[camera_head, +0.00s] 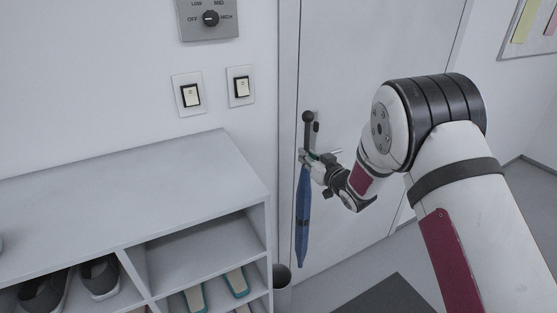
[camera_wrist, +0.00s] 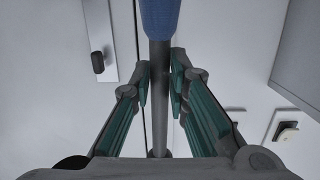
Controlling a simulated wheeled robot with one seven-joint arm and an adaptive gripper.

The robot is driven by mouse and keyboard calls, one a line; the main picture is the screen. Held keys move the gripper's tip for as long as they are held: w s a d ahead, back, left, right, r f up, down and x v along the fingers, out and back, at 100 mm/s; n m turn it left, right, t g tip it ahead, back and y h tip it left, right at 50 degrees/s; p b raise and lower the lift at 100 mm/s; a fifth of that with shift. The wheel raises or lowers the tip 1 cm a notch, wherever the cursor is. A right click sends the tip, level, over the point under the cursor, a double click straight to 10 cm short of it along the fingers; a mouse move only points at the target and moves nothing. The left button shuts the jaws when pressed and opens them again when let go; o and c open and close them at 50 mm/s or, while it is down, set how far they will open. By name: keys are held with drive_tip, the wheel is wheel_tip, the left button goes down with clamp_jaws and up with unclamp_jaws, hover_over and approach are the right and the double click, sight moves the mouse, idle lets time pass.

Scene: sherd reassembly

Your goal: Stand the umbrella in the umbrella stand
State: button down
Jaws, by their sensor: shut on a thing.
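A closed blue umbrella (camera_head: 303,215) hangs upright in the head view, with a dark round knob at its top end. My gripper (camera_head: 310,158) is shut on the umbrella's shaft just below the knob. In the wrist view my gripper (camera_wrist: 160,90) has its fingers on both sides of the grey shaft (camera_wrist: 159,62), with the blue cloth (camera_wrist: 160,18) beyond. The umbrella stand (camera_head: 282,278) looks like a dark-mouthed grey cylinder on the floor beside the shelf. It is partly cut off by the shelf, and the umbrella's lower tip is above and to the right of it in the picture.
A grey shoe shelf (camera_head: 130,185) with shoes (camera_head: 100,277) and slippers (camera_head: 237,282) fills the left. A white door (camera_head: 350,80) stands behind the umbrella. A dark mat (camera_head: 388,296) lies on the floor at the right. Light switches (camera_head: 190,95) are on the wall.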

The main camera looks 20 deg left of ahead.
drive_tip(key=s+a+r+n+g+y, duration=0.1)
drive_tip(key=s+a+n+g+y, duration=0.2)
drive_tip(key=s+a, duration=0.45)
wheel_tip(320, 180, down, 35)
drive_tip(key=d+b, duration=0.1)
drive_tip(key=b, duration=1.1)
drive_tip(key=shift+t+y+b, duration=0.3)
drive_tip(key=shift+y+b, duration=0.1)
idle(1.8)
drive_tip(key=shift+s+f, duration=0.1)
drive_tip(key=shift+s, duration=0.05)
drive_tip(key=c, duration=1.5)
unclamp_jaws()
drive_tip(key=shift+o, duration=0.2)
drive_tip(key=shift+d, duration=0.15)
drive_tip(key=v, duration=1.1)
drive_tip(key=shift+s+d, duration=0.25)
drive_tip(key=shift+d, duration=0.05)
